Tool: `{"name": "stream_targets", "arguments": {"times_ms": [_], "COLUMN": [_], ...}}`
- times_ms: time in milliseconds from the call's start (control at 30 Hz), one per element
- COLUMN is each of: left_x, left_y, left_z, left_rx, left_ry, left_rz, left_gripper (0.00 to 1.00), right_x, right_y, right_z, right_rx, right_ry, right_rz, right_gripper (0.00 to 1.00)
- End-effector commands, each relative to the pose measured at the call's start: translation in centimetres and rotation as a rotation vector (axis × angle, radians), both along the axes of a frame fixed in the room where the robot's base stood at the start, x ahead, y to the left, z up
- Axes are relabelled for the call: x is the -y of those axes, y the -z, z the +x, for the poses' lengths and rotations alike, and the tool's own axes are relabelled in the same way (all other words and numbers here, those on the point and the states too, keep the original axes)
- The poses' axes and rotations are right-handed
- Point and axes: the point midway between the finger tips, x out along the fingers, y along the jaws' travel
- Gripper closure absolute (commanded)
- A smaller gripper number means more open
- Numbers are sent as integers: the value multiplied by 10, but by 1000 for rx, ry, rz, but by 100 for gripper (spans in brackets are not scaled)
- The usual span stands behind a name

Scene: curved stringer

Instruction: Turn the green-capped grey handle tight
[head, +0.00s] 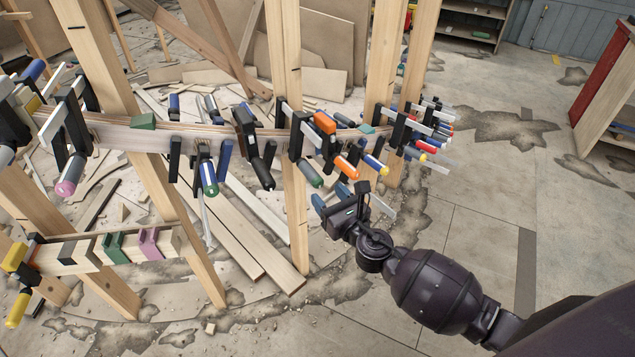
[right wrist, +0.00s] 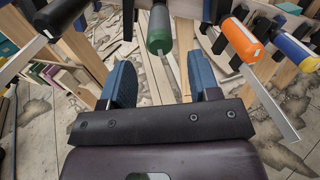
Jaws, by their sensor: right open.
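The green-and-grey handle (head: 311,176) hangs on a clamp at the curved wooden stringer, just left of an orange handle (head: 346,167). In the right wrist view the green-and-grey handle (right wrist: 159,32) points down toward me, beyond the gap between my fingers. My right gripper (head: 331,197) is open and empty, with blue fingers, below and slightly right of the handle in the head view. In the right wrist view its fingers (right wrist: 162,76) stand apart, and the handle appears above their tips, not between them. My left gripper is not in view.
Several clamps crowd the stringer (head: 150,138) on both sides. An orange handle (right wrist: 240,38) and a blue-and-yellow one (right wrist: 291,50) are close on the right. A wooden post (head: 296,225) stands left of my gripper. Scrap boards (head: 265,230) litter the floor; the right floor is clearer.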

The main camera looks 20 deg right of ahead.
Motion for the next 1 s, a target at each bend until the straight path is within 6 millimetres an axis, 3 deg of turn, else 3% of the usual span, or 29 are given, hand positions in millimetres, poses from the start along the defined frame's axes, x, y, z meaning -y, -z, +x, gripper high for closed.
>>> {"name": "stream_targets", "arguments": {"times_ms": [100, 333, 767, 1000], "left_x": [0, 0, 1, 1], "left_y": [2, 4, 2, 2], "left_z": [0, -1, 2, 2], "left_rx": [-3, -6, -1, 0], "left_ry": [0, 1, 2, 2], "left_rz": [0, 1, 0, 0], "left_gripper": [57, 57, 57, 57], "right_x": [-4, -7, -8, -8], "right_y": [0, 1, 0, 0], "right_z": [21, 47, 55, 54], "right_rx": [1, -1, 0, 0], "right_ry": [0, -1, -1, -1], "right_rz": [0, 1, 2, 2], "right_gripper": [44, 44, 44, 79]}}
